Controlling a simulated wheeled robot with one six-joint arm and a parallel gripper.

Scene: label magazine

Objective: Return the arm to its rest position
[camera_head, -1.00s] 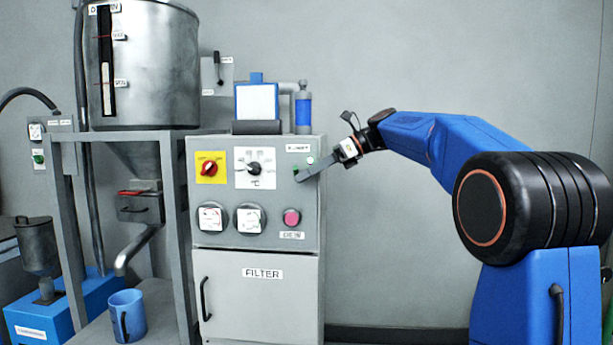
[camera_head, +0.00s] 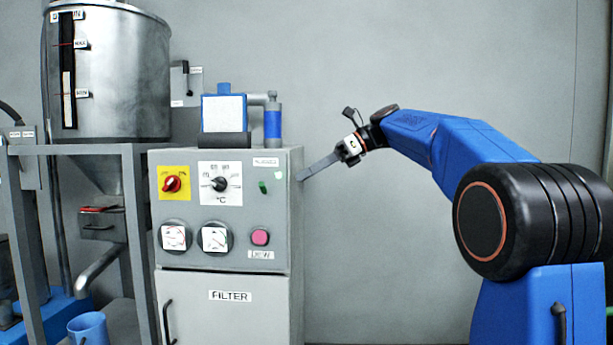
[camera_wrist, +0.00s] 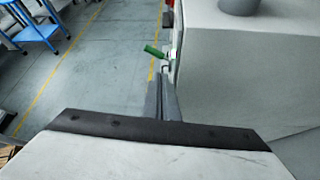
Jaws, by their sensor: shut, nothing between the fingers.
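My gripper (camera_head: 301,177) is at the end of my blue arm, its long grey fingers shut and empty. In the head view the fingertips point left and down and end at the right edge of the grey control cabinet (camera_head: 185,250). They are apart from the green toggle (camera_head: 263,187) on its front. In the wrist view my fingers (camera_wrist: 162,82) are together, and the green toggle (camera_wrist: 152,50) shows beyond their tips, beside the cabinet's pale side. The arm is stretched forward with its elbow bent.
The panel has a red knob (camera_head: 172,184), a black dial (camera_head: 219,184), two gauges and a pink button (camera_head: 260,237). A metal hopper (camera_head: 125,80) stands at left above a blue mug (camera_head: 88,328). The wall area right of the cabinet is open. The wrist view shows clear floor (camera_wrist: 110,70).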

